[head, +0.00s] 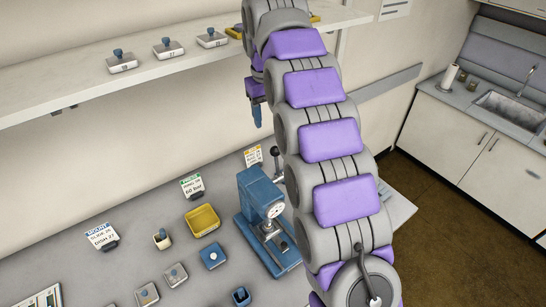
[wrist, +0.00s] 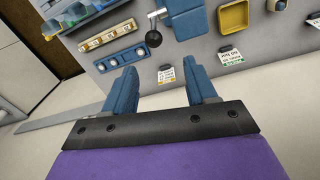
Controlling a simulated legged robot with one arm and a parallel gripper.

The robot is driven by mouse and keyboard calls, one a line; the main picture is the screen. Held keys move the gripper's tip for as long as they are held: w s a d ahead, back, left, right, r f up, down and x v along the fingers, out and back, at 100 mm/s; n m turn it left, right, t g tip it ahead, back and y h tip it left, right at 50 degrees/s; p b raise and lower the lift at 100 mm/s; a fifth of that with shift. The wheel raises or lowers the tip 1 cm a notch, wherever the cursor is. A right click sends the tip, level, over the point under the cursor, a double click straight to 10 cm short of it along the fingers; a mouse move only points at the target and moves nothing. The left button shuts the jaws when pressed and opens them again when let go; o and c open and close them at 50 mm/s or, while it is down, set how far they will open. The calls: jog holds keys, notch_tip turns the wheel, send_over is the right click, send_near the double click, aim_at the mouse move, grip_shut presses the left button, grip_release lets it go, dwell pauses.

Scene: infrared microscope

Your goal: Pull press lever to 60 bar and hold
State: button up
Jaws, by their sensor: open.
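The blue press (head: 262,215) stands on the grey bench, with a round gauge (head: 275,210) on its front; the gauge reading is too small to tell. Its lever has a black knob (head: 276,151) and rises beside the press, partly next to my arm. In the wrist view the press (wrist: 186,18) is at the top, and the lever's black knob (wrist: 153,39) is beyond the fingertips, apart from them. My gripper (wrist: 162,76) is open and empty. In the head view only a blue finger (head: 257,116) shows, above the bench; the rest is hidden by my arm.
A green-edged "60 bar" card (head: 192,187) and a yellow tray (head: 202,220) are left of the press. A yellow-edged card (head: 253,157) stands behind it. A wall shelf (head: 150,75) carries several small blocks, close to my arm. A sink counter (head: 480,110) is at right.

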jog(key=b, duration=0.1)
send_over(276, 158)
jog(key=f, duration=0.7)
jog(key=shift+w+d+f, duration=0.15)
jog(key=shift+d, duration=0.25)
jog(key=f, duration=0.2)
jog(key=a+f, duration=0.1)
jog(key=f, duration=0.5)
jog(key=shift+w+a+f+b, duration=0.1)
jog(key=shift+a+f+b, duration=0.05)
jog(key=shift+a+b, duration=0.25)
jog(key=shift+d+f, duration=0.25)
jog(key=shift+d, duration=0.05)
jog(key=shift+d+f, duration=0.1)
jog(key=shift+d, duration=0.5)
jog(key=shift+a, duration=0.7)
jog(key=c, duration=0.4)
jog(key=shift+w, duration=0.1)
jog(key=shift+c, duration=0.9)
jog(key=shift+d, duration=0.3)
jog(key=shift+c, duration=1.4)
jog(key=shift+a, duration=0.1)
grip_shut()
